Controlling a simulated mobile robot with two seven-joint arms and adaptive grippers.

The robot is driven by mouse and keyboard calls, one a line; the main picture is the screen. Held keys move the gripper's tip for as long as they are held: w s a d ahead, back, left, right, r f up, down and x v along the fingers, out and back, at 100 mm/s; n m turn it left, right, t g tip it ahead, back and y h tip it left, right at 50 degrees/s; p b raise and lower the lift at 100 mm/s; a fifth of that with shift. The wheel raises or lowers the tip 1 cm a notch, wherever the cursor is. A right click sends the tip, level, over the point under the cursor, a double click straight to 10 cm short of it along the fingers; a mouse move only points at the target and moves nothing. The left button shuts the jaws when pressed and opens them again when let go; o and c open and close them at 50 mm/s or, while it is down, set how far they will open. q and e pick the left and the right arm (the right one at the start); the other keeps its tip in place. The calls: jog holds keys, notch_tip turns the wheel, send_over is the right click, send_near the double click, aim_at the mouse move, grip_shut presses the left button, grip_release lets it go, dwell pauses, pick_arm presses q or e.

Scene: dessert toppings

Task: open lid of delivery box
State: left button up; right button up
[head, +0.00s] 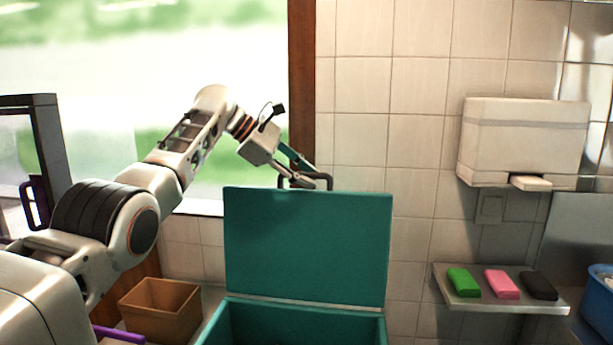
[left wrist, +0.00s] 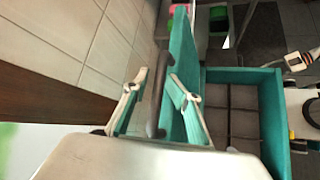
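The teal delivery box (head: 300,322) stands at the bottom middle of the head view. Its lid (head: 307,245) is raised and stands about upright at the back of the box. A dark handle (head: 322,178) sits at the lid's top edge. My left gripper (head: 298,172) is at this handle. In the left wrist view its fingers (left wrist: 160,98) are apart, with the handle (left wrist: 158,100) between them and the lid (left wrist: 184,50) beside it. The open box (left wrist: 273,110) shows a dark, divided floor. What seems to be my right gripper (left wrist: 298,60) shows small at the right edge; its fingers are unclear.
A brown open box (head: 160,308) stands left of the delivery box. A wall shelf (head: 500,300) at right holds a green, a pink and a black block. A white dispenser (head: 525,140) hangs above it. A blue container (head: 598,305) is at the right edge.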

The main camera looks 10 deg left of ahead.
pick_arm(q)
jog(key=shift+f, duration=0.1)
jog(key=v, duration=1.2)
